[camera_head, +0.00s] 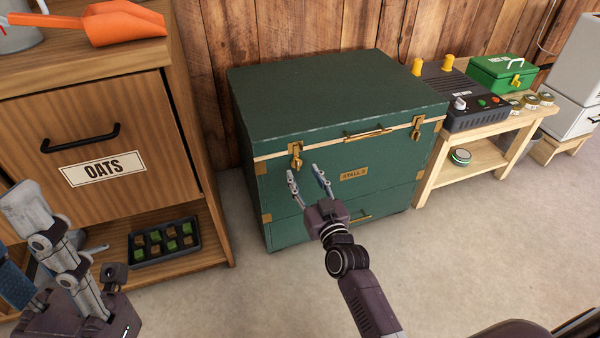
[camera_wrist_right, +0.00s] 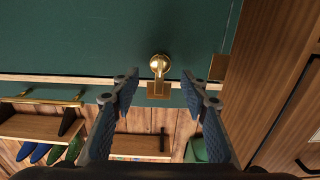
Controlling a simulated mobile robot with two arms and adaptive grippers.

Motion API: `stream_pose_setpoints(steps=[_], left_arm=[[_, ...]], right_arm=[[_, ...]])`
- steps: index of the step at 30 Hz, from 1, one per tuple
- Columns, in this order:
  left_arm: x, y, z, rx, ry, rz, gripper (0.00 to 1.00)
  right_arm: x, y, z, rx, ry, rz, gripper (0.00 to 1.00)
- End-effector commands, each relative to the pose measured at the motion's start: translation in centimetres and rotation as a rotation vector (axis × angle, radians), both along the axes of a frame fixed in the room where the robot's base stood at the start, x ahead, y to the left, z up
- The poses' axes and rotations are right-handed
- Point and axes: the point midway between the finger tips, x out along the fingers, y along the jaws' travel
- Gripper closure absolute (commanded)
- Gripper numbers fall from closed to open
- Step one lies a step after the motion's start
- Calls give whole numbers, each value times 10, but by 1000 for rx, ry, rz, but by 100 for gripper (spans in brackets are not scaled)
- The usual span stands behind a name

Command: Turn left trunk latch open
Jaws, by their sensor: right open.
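The green trunk (camera_head: 330,100) stands against the plank wall with its lid down. Its brass left latch (camera_head: 296,160) hangs over the cream band at the front left, and the right latch (camera_head: 416,130) is near the right corner. My right gripper (camera_head: 305,172) is open and empty in front of the left latch. In the right wrist view the latch (camera_wrist_right: 159,68) appears beyond and between the two spread fingers (camera_wrist_right: 157,85), apart from both. My left gripper (camera_head: 28,215) is at the lower left, partly cut off; its jaw opening is unclear.
The wooden oats cabinet (camera_head: 90,125) stands left of the trunk, with an orange scoop (camera_head: 115,22) on top and a black tray (camera_head: 162,218) below. A bench (camera_head: 470,140) at the right holds a black device (camera_head: 462,98) and a green box (camera_head: 502,72). The front floor is clear.

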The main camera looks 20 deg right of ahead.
Motion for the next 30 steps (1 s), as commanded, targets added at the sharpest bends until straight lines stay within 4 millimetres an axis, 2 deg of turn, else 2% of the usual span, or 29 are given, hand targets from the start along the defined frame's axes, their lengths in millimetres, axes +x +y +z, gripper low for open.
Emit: stream_pose_setpoints(steps=[3,7,19,30], left_arm=[[0,0,-10,0,1,0,60],[1,0,-14,1,2,0,60],[1,0,-15,1,3,0,60],[1,0,-15,1,3,0,60]], right_arm=[[18,1,-2,1,-1,0,59],[30,1,-2,2,1,0,59],[37,1,-1,0,2,1,59],[36,1,-1,0,3,1,100]])
